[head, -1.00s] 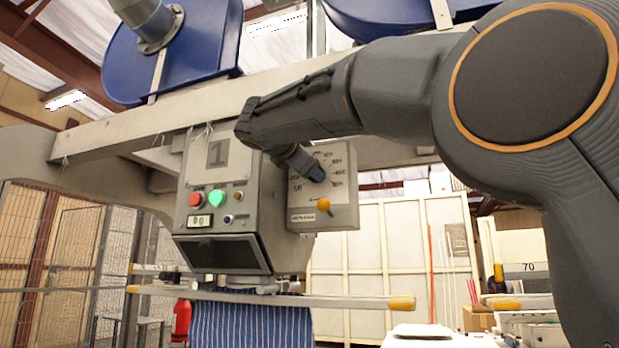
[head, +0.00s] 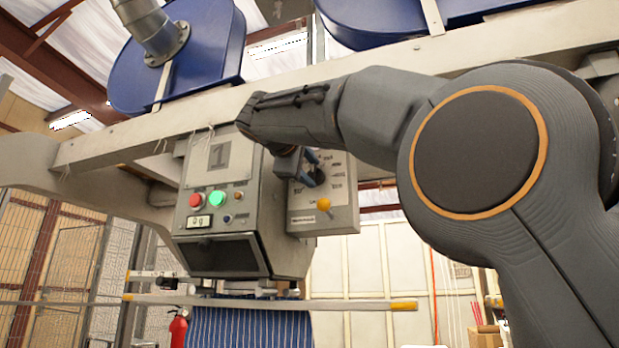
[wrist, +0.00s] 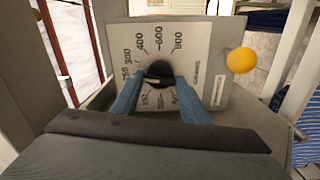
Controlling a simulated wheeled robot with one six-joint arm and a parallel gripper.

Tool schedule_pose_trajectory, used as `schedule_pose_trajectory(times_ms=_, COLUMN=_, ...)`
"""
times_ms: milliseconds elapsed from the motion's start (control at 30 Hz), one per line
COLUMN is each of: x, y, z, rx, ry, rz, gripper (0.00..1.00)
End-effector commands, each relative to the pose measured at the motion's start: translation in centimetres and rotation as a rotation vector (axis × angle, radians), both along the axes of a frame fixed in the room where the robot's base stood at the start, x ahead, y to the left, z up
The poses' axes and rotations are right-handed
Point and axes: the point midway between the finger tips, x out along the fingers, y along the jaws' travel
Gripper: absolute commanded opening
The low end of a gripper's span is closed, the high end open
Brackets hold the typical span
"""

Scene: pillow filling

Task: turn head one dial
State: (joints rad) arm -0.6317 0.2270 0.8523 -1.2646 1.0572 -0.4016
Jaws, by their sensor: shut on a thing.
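The dial is a dark round knob on a grey box with a printed scale at the right side of head one, the grey unit marked 1 (head: 218,157). In the wrist view the dial (wrist: 159,72) sits between the two blue fingers of my gripper (wrist: 160,88), with numbers such as 400, 600 and 800 on the dial plate (wrist: 200,45) around it. In the head view my gripper (head: 312,168) reaches the dial from above and is shut on it. The fingers and wrist hide part of the dial and scale.
A yellow ball-ended lever (head: 324,203) sticks out below the dial; it also shows in the wrist view (wrist: 241,60). Red (head: 195,200) and green (head: 217,199) buttons are left on the head. A striped blue pillow cover (head: 250,327) hangs below.

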Motion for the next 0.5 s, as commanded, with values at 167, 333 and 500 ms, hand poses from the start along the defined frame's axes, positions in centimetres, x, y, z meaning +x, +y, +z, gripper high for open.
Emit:
schedule_pose_trajectory(times_ms=167, x=0.03, y=0.02, z=-0.14, rx=0.129, ry=-0.048, rz=0.0, gripper=0.18)
schedule_pose_trajectory(times_ms=333, x=0.05, y=0.04, z=-0.17, rx=0.227, ry=-0.081, rz=0.0, gripper=0.18)
schedule_pose_trajectory(times_ms=500, x=0.04, y=0.05, z=-0.17, rx=0.29, ry=-0.104, rz=-0.001, gripper=0.18)
